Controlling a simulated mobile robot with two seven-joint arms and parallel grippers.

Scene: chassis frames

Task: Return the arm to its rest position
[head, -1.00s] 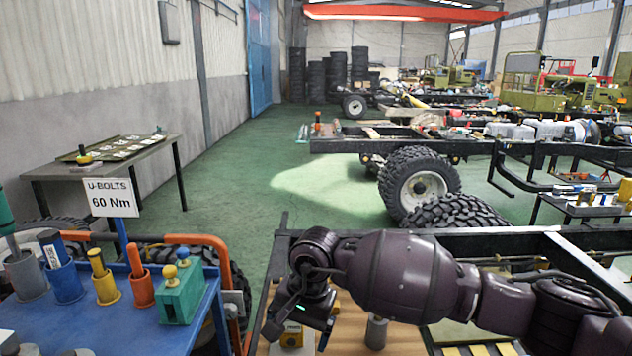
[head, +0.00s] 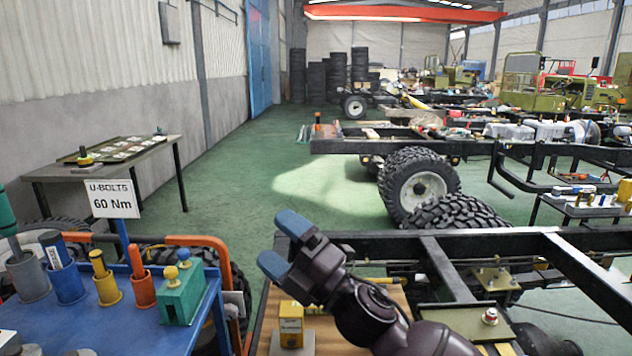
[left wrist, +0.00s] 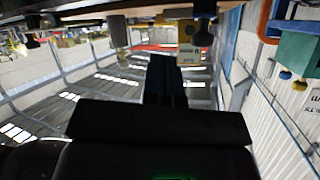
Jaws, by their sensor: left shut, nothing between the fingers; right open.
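My right arm (head: 368,312) reaches in from the bottom edge, in front of the chassis frame. Its gripper (head: 280,243) has two blue-tipped fingers spread apart. They point up and to the left, empty, above the wooden board and to the right of the blue tool cart. My left gripper (left wrist: 166,78) shows only in the left wrist view, as dark fingers closed together with nothing between them. That view is upside down. My left arm is not in the head view.
The blue cart (head: 120,325) with colored tool holders and a U-bolts sign (head: 112,199) stands at left. A yellow box (head: 291,326) stands on the wooden board (head: 398,297). The black chassis frame (head: 385,243) crosses at right. Green floor (head: 250,190) is clear beyond.

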